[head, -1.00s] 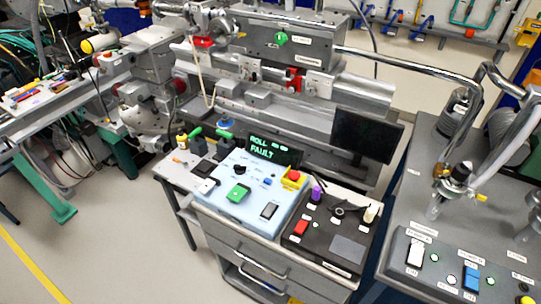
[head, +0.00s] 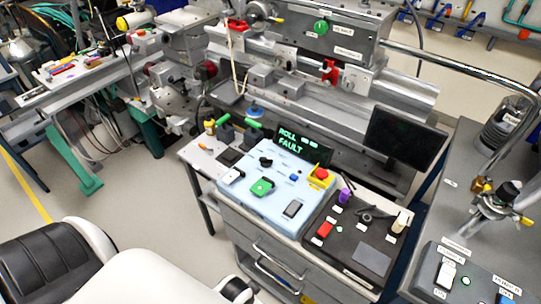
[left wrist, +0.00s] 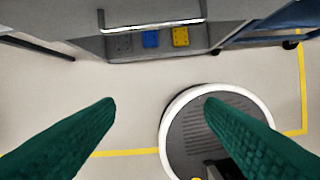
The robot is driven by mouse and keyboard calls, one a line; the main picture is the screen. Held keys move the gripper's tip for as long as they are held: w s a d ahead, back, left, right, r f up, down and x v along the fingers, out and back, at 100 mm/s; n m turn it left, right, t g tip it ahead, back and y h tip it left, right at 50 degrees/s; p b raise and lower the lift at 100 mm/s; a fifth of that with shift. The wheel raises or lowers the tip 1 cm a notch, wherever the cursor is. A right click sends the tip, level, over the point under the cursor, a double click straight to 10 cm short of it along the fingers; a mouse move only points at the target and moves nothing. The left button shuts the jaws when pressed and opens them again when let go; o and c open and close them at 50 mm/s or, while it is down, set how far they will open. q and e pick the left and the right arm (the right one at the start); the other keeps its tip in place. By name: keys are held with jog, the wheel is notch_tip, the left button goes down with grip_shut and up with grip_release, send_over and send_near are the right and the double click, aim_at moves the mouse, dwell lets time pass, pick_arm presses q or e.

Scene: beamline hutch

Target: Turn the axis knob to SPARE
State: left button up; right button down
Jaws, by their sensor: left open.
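The light-blue control panel (head: 250,200) sits on top of a grey drawer cart. A small black knob (head: 266,161) stands near its back left; its pointer direction and labels are too small to read. The display (head: 303,143) behind reads "ROLL" and "FAULT" in green. My left gripper (left wrist: 158,103) shows in the left wrist view as two green fingers, wide apart, with nothing between them. It is over the floor in front of the cart, away from the panel. My right gripper is in neither view.
The panel also carries a green control (head: 262,187), a white switch (head: 231,176) and a red button on yellow (head: 321,176). A black panel (head: 345,240) adjoins on the right. A dark monitor (head: 405,137) stands behind. The cart's handle (left wrist: 150,26) crosses the left wrist view.

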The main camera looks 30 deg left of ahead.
pick_arm(q)
jog(key=w+d+r+t+h, duration=0.1)
jog(key=w+r, duration=0.5)
jog(key=r, duration=0.4)
jog(key=w+d+r+t, duration=0.1)
jog(key=w+r, duration=0.4)
jog(key=r, duration=0.5)
jog(key=shift+n+y, duration=0.5)
jog(key=shift+n, duration=0.4)
jog(key=w+a+r, duration=0.1)
jog(key=w, duration=0.2)
jog(key=w+a+r, duration=0.1)
jog(key=w, duration=0.2)
jog(key=w+a+r, duration=0.1)
jog(key=w+a, duration=0.1)
jog(key=w, duration=0.2)
jog(key=shift+r+b, duration=0.3)
jog(key=shift+r, duration=0.1)
jog(key=w+a+r+n+y, duration=0.1)
jog(key=w+a+r+n, duration=0.15)
jog(key=w+a, duration=0.35)
jog(key=n+y, duration=0.1)
jog(key=n, duration=0.2)
send_near(266, 158)
jog(key=x, duration=0.8)
jog(key=shift+f, duration=0.15)
